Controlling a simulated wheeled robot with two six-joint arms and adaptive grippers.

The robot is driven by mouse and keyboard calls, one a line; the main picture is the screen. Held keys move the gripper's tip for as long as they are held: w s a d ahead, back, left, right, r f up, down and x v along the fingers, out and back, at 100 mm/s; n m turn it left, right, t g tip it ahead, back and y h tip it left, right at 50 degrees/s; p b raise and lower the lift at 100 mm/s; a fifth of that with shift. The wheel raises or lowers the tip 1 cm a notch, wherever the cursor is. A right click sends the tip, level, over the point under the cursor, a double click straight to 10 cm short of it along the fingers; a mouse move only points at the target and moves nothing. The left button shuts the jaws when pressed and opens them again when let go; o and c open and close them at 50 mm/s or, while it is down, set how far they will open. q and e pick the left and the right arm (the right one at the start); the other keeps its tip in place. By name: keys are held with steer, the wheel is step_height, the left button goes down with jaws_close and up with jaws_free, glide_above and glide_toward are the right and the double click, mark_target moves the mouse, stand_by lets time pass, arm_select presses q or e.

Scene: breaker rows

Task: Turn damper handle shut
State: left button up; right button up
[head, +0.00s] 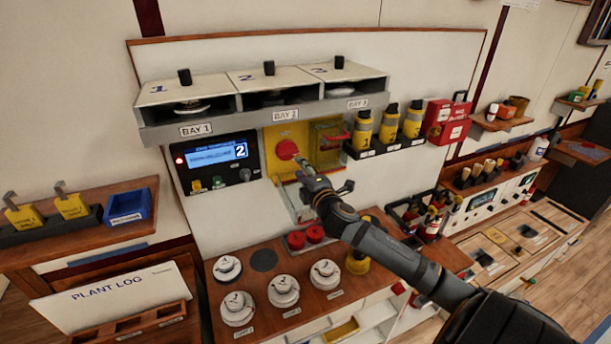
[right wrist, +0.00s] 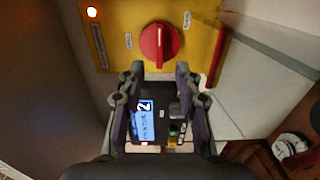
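A round red knob (head: 288,149) with a raised grip bar sits on a yellow wall panel (head: 273,137) below the bay shelf. In the right wrist view the knob (right wrist: 157,43) is ahead of the fingertips, its bar running roughly up and down the picture. Small labels beside it are too small to read. A red lever (head: 334,136) shows on the yellow unit just right; I cannot tell which of the two is the damper handle. My right gripper (right wrist: 159,72) is open and empty, close in front of the knob. It also shows in the head view (head: 303,165). My left gripper is out of view.
A blue-lit display panel (head: 215,156) is left of the knob. The bay shelf (head: 265,113) overhangs above. Yellow bottles (head: 388,127) stand on a rack at right. The wooden counter (head: 254,282) below carries several white stacked discs.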

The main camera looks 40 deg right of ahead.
steer(key=v, duration=0.3)
steer(key=shift+s+a, duration=0.2)
steer(key=shift+s, duration=0.1)
steer(key=shift+s, duration=0.1)
